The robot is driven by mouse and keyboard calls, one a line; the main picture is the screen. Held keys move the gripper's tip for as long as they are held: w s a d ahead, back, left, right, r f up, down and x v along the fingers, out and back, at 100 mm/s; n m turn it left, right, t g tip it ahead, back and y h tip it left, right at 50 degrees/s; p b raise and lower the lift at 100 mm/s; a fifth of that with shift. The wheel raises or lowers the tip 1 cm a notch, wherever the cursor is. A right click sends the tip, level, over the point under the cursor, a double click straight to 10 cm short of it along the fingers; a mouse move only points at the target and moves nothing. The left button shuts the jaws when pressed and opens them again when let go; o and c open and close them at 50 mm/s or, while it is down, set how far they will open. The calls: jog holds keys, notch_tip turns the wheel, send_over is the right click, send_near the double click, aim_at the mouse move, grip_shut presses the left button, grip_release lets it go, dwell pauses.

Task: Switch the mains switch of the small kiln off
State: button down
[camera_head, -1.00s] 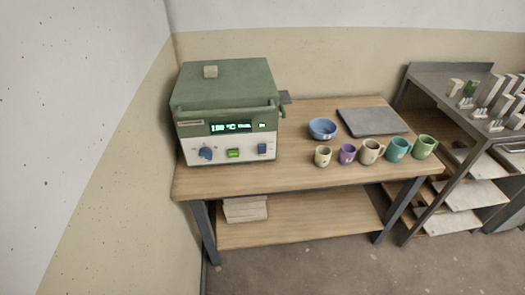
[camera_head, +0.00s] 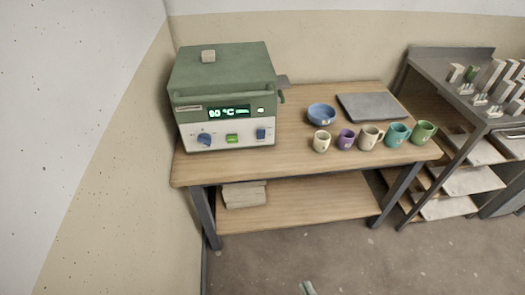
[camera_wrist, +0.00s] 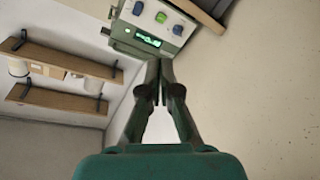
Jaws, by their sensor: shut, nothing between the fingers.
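The small green-and-white kiln (camera_head: 223,98) sits at the left end of the table, lid down. Its lit display (camera_head: 228,112) reads about 90 °C. Below it are a blue round knob (camera_head: 204,139), a lit green switch (camera_head: 232,138) and a blue rocker (camera_head: 261,134); labels are too small to read, so I cannot tell which is the mains switch. The wrist view shows the kiln (camera_wrist: 125,37) upside down, with the green switch (camera_wrist: 160,17) lit. My gripper (camera_wrist: 159,68) is shut and empty, apart from the panel.
On the wooden table (camera_head: 290,165) stand a blue bowl (camera_head: 321,114), several mugs (camera_head: 370,137) and a grey slab (camera_head: 371,106). A metal rack (camera_head: 440,90) stands at right. A wall (camera_head: 80,120) rises close left of the kiln.

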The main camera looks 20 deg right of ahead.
jog(key=w+d+n+t+h, duration=0.1)
jog(key=w+n, duration=0.2)
jog(key=w, duration=0.9)
jog(key=w+d+r+n+t+h, duration=0.1)
jog(key=w+d+n+h, duration=0.1)
jog(key=w, duration=1.1)
jog(key=w+d+r+n+t+h, duration=0.1)
jog(key=w+n, duration=0.3)
jog(key=w, duration=0.8)
jog(key=shift+w+d+r+h, duration=0.2)
jog(key=shift+w+d+h, duration=0.1)
send_near(262, 133)
jog(key=x, duration=0.7)
jog(key=shift+f, duration=0.1)
jog(key=shift+w, duration=0.15)
